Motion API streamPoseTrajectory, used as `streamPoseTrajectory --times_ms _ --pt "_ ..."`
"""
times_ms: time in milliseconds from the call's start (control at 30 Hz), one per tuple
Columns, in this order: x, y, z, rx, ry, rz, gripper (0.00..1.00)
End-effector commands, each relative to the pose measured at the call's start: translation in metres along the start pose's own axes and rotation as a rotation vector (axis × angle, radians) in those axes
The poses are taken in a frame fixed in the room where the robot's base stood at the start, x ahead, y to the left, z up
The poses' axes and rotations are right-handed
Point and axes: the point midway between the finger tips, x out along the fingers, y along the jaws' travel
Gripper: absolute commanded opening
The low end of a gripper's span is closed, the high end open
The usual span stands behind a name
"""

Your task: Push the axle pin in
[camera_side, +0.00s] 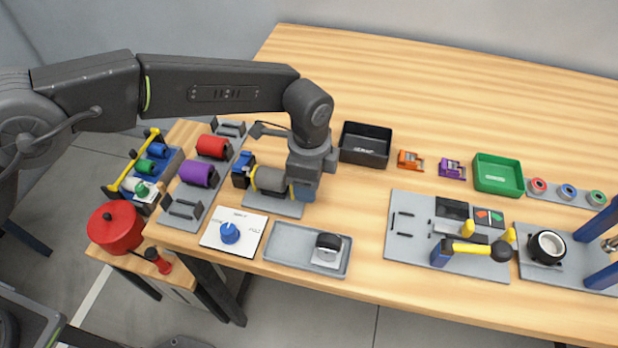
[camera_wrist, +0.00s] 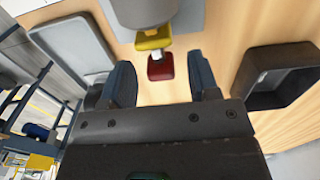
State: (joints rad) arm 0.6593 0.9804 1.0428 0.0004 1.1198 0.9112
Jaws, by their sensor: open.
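A grey cylinder (camera_side: 274,179) with a yellow collar lies on a grey plate (camera_side: 273,207), with a blue holder (camera_side: 243,170) at its left end. In the wrist view the cylinder (camera_wrist: 145,12) is at the top and its yellow collar (camera_wrist: 153,39) faces me. A red-headed piece, seemingly the axle pin (camera_wrist: 161,68), sticks out of the collar with a short pale shaft showing. My gripper (camera_wrist: 162,80) is open, its two fingers apart on either side of the red head, not visibly touching it. In the side view my gripper (camera_side: 303,190) hides the pin.
A black bin (camera_side: 365,145) stands behind right; it shows at right in the wrist view (camera_wrist: 278,77). A grey tray (camera_side: 280,251) and a blue-knob panel (camera_side: 248,226) lie in front. Red and purple rolls (camera_side: 197,173) stand left. Open wood lies at the back.

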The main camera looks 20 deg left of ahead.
Motion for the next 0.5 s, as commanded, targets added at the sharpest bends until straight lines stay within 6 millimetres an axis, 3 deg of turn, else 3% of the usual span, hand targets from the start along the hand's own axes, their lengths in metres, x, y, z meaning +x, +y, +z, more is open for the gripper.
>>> streamPoseTrajectory --times_ms 500 --pt "-0.105 -0.001 0.0 0.0 0.002 -0.004 0.55"
